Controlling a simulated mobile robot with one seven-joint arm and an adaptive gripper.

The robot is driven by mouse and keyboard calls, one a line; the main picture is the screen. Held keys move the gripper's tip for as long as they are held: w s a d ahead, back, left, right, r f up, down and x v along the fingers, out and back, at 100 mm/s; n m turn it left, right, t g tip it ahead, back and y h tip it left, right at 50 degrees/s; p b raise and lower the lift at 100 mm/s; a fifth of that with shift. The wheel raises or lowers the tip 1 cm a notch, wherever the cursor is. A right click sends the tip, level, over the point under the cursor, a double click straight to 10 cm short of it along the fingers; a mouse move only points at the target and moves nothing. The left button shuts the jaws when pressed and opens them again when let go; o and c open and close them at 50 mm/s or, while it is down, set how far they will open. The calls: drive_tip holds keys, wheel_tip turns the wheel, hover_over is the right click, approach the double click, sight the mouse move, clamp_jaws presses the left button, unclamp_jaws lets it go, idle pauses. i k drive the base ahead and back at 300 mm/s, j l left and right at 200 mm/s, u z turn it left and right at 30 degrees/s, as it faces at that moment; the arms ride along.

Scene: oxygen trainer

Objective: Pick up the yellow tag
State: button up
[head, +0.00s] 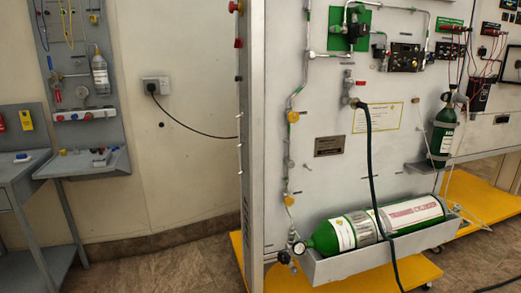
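In the head view, a small yellow tag (26,120) hangs on the upright grey back panel of a workbench (36,172) at the far left. It is upright, and nothing covers it. A red tag (2,123) hangs to its left on the same panel, cut by the picture edge. My gripper does not show in this view, so its place relative to the tag cannot be seen.
A grey pegboard with a shelf (90,163) stands right of the workbench. A large trainer panel (330,170) fills the right, with a green cylinder (375,226) in a low tray (365,262). Brown floor (170,270) between them is open.

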sight(27, 125)
drive_tip(key=u, duration=1.35)
drive_tip(key=i+u, duration=0.15)
drive_tip(key=i, duration=0.3)
drive_tip(key=i+l+u, duration=0.2)
drive_tip(key=i, duration=0.3)
drive_tip(key=i+l+u, duration=0.15)
drive_tip(key=i, duration=0.3)
drive_tip(key=i+l+u, duration=0.15)
drive_tip(key=i, duration=0.3)
drive_tip(key=i+l+u, duration=0.15)
drive_tip(key=i+l, duration=0.2)
drive_tip(key=i+l+u, duration=0.1)
drive_tip(key=i, duration=0.7)
